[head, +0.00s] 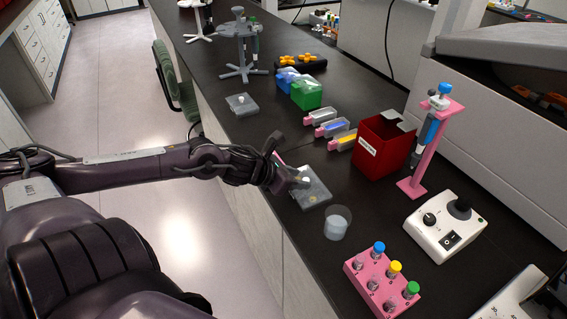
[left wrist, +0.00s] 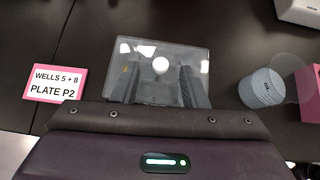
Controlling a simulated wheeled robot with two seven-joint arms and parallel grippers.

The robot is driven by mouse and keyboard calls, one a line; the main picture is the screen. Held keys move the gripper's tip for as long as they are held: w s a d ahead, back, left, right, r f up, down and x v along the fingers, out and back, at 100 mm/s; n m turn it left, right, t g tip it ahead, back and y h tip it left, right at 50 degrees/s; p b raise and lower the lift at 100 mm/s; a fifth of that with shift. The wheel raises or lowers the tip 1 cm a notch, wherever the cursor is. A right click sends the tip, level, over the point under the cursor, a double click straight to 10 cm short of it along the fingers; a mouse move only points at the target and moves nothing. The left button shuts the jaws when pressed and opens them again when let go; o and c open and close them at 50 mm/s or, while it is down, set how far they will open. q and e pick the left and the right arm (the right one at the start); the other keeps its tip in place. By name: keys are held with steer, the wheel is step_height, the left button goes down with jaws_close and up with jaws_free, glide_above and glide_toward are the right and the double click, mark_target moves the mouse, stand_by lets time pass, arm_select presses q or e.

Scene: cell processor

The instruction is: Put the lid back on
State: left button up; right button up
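A clear lid (left wrist: 160,47) with a white round knob (left wrist: 160,65) is in the middle of the left wrist view, over a grey plate (head: 316,193) on the black bench. A small yellow spot shows through it. I cannot tell whether the lid rests on the plate or is just above it. My left gripper (head: 300,182) is at the plate, pointing down. In the left wrist view its two dark fingers stand apart on either side of the knob, with gaps. My right gripper is not in view.
A card reading "WELLS 5 + 8 PLATE P2" (left wrist: 56,84) lies left of the plate. A translucent cup (head: 338,223) stands close right. Nearby are a pink vial rack (head: 362,284), red bin (head: 384,150), pipette stand (head: 414,187), white mixer (head: 437,234) and another knobbed box (head: 242,106).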

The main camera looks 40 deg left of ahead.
arm_select(q)
steer(key=shift+s+r+p, duration=0.35)
steer(key=shift+p, duration=0.05)
steer(key=shift+p+v, duration=0.85)
steer(key=shift+v, duration=0.25)
steer(key=shift+p+v, duration=0.4)
steer(key=shift+v, duration=0.55)
steer(key=shift+s+a, duration=0.1)
steer(key=shift+a, duration=0.05)
